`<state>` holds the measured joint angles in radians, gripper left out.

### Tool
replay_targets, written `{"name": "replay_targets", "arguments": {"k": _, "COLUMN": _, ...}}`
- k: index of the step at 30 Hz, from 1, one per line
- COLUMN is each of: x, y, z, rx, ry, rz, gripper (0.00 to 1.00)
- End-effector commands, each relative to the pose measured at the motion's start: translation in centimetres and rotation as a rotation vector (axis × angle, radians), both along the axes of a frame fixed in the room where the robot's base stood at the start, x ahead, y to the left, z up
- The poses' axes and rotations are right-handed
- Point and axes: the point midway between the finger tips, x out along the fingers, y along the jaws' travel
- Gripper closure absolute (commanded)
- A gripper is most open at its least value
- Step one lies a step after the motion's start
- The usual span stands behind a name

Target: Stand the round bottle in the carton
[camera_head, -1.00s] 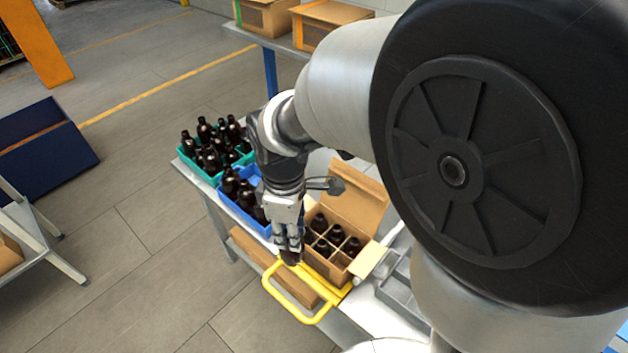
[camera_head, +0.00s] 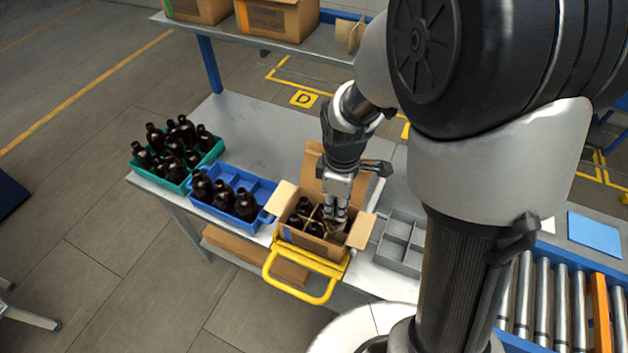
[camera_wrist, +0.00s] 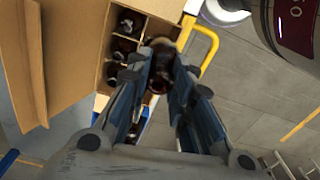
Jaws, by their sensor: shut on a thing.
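My gripper (camera_head: 337,208) is above the right part of the open carton (camera_head: 306,262), fingers pointing down. It is shut on a dark amber bottle, taken to be the round bottle, which shows between the fingertips in the wrist view (camera_wrist: 158,82). In the head view the fingers and carton edge mostly hide it, so I cannot tell how deep it sits in a cell. The carton has cardboard dividers and several dark bottles (camera_head: 304,207) in its cells. Its cells also show left of my fingers in the wrist view (camera_wrist: 112,48).
A blue crate (camera_head: 262,190) with bottles and a teal crate (camera_head: 172,184) full of bottles stand left of the carton. A grey divided tray (camera_head: 398,240) is close on its right. A yellow handle (camera_head: 300,293) is in front. The carton's back flap stands up.

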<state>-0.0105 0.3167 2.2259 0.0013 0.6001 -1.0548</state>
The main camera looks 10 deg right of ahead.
Motion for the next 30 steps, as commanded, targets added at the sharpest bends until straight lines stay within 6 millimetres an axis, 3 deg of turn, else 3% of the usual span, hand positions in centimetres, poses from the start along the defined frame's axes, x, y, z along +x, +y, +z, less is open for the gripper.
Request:
{"name": "replay_targets", "arguments": {"k": 11, "x": 0.0, "y": -0.5, "z": -1.9, "rx": 0.000, "ry": -0.001, "rz": -0.005, "gripper": 1.00}}
{"name": "replay_targets", "arguments": {"k": 30, "x": 0.0, "y": -0.4, "z": -8.3, "rx": 0.000, "ry": -0.001, "rz": -0.005, "gripper": 1.00}}
